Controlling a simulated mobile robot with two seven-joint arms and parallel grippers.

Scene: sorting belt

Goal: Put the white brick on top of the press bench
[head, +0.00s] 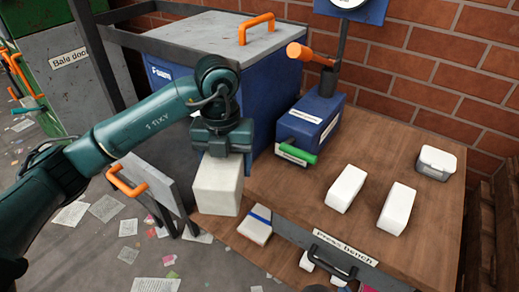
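Two other white bricks lie on the bench top, one near the middle (346,188) and one farther right (397,208). The bench's front carries a "Press bench" label (346,249).
A blue press with a green handle (298,152) and an orange-handled lever stands at the bench's back left. A light lidded box (436,163) sits at the back right. A blue-striped block (255,224) is at the front left. A blue bin (180,75) stands behind my arm.

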